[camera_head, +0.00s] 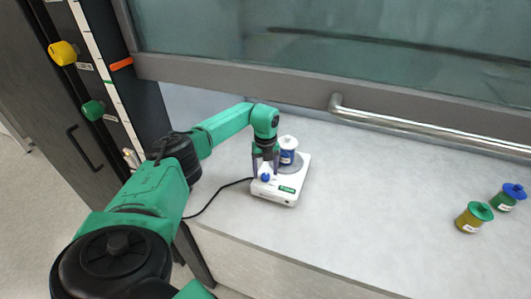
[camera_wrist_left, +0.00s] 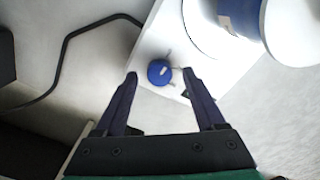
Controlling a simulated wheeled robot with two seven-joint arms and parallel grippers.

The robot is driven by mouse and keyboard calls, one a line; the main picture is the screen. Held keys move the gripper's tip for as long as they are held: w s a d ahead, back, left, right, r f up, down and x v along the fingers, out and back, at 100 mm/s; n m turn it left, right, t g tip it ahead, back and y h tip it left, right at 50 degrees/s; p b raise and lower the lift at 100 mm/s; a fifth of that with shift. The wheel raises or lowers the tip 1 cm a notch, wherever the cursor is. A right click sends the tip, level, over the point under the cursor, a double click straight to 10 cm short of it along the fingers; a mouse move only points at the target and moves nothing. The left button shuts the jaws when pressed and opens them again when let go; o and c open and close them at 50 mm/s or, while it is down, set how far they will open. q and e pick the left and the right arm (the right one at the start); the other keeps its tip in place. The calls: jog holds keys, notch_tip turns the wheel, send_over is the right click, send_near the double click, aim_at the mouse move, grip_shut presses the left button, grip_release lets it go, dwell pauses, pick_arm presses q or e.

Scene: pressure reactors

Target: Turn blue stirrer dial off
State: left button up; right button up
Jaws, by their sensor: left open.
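The blue stirrer dial (camera_head: 265,177) is a small round knob on the front of the white stirrer (camera_head: 286,191). In the left wrist view the dial (camera_wrist_left: 159,72) shows on the stirrer's white top, just beyond and between the fingertips. My left gripper (camera_head: 266,165) is above the front of the stirrer, with its fingers pointing down. In the left wrist view my left gripper (camera_wrist_left: 158,75) is open, one finger on each side of the dial, with gaps visible. Whether the fingers reach down beside the dial is unclear. My right gripper is not in view.
A white-lidded blue jar (camera_head: 287,151) stands on the stirrer plate, close behind the gripper. A black cable (camera_head: 217,194) runs left from the stirrer. A raised sash with a metal handle (camera_head: 430,127) crosses behind. Two lidded jars (camera_head: 474,217) (camera_head: 508,197) stand far right; the counter between is clear.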

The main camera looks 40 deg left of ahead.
aim_at(265, 175)
pick_arm(q)
notch_tip(265, 175, up, 14)
jog(key=b, duration=0.2)
jog(key=shift+f+b, duration=0.2)
jog(key=shift+b, duration=0.15)
